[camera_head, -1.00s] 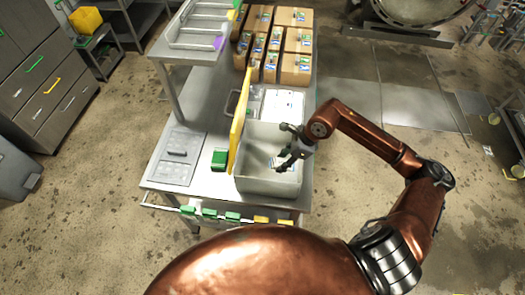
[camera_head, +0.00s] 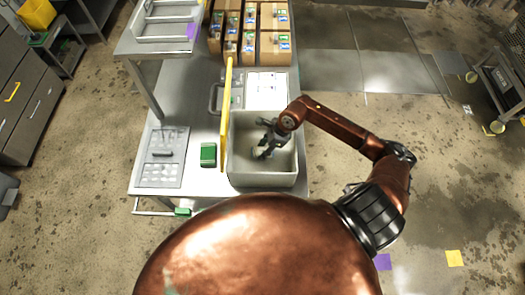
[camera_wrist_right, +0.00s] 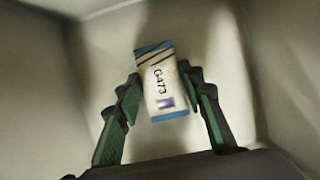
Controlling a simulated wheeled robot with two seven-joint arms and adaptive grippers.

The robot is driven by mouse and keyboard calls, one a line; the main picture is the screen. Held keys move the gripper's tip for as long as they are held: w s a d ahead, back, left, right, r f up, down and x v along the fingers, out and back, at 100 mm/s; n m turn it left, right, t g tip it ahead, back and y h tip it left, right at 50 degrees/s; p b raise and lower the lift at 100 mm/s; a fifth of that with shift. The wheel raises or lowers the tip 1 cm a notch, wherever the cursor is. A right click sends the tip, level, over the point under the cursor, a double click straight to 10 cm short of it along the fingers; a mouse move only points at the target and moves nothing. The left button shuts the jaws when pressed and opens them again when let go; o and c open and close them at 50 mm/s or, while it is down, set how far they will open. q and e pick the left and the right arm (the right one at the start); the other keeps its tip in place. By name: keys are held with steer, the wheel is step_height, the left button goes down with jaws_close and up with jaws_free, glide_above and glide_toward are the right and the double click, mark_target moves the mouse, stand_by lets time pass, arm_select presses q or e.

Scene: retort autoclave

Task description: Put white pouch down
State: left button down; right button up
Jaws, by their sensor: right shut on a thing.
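The white pouch (camera_wrist_right: 163,92), with dark and blue stripes and the print "G473", sits between the fingers of my right gripper (camera_wrist_right: 160,84) in the right wrist view. That gripper is shut on it. In the head view my right gripper (camera_head: 262,152) points down inside a pale grey bin (camera_head: 262,180) on the steel table. The pouch is mostly hidden there by the fingers. Pale bin walls surround it in the wrist view; I cannot tell whether the pouch touches the floor. My left gripper is not in view.
A yellow upright panel (camera_head: 226,105) stands along the bin's left side. A green block (camera_head: 208,155) and a grey panel (camera_head: 163,165) lie left of it. White sheets (camera_head: 267,88) lie behind the bin, and cardboard boxes (camera_head: 273,46) stand at the back.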

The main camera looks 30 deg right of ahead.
steer(key=shift+s+f, duration=0.15)
steer(key=shift+f, duration=0.7)
steer(key=shift+w, duration=0.2)
steer(key=shift+f, duration=0.1)
steer(key=o, duration=0.7)
steer(key=shift+s, duration=0.1)
steer(key=shift+o, duration=2.3)
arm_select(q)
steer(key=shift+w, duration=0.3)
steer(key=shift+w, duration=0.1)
